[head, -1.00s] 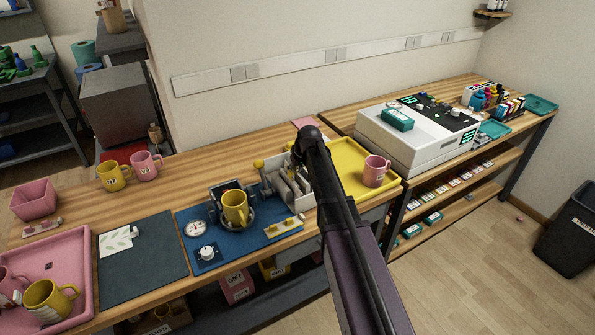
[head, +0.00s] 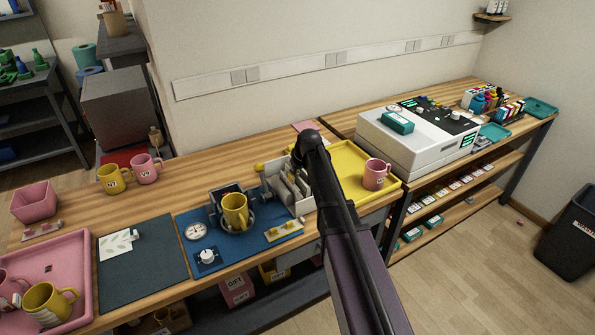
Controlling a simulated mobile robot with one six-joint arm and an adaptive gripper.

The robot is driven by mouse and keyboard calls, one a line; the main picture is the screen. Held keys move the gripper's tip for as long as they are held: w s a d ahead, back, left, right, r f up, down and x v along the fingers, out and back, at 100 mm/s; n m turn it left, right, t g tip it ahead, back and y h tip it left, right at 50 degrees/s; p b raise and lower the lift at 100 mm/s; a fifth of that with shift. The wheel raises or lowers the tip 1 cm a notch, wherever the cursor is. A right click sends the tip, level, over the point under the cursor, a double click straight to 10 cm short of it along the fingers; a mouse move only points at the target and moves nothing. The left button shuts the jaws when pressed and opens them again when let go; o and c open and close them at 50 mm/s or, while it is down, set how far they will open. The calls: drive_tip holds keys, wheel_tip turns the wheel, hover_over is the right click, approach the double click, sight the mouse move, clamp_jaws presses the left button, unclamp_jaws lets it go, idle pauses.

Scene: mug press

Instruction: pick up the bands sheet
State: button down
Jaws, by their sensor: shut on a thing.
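I cannot make out a bands sheet. A white sheet with a green leaf print (head: 118,243) lies on the dark grey mat (head: 145,278) at the left. A pink flat piece (head: 304,126) lies at the back of the bench, partly behind my arm's black joint. My arm crosses the middle of the head view and hides part of the bench. My gripper does not show in the view, so neither its jaws nor anything in them can be seen.
A press with a yellow mug (head: 235,211) stands on a blue mat (head: 206,262). A yellow tray (head: 340,157) holds a pink mug (head: 376,174). A pink tray (head: 82,250) with mugs is at the left. A white printer (head: 415,145) stands at the right.

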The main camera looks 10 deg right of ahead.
drive_tip(key=shift+r, duration=0.15)
wheel_tip(320, 180, up, 18)
drive_tip(key=p, duration=1.8)
wheel_tip(320, 180, down, 2)
drive_tip(key=shift+f+b, duration=0.1)
drive_tip(key=shift+b, duration=0.85)
drive_tip(key=shift+d, duration=0.15)
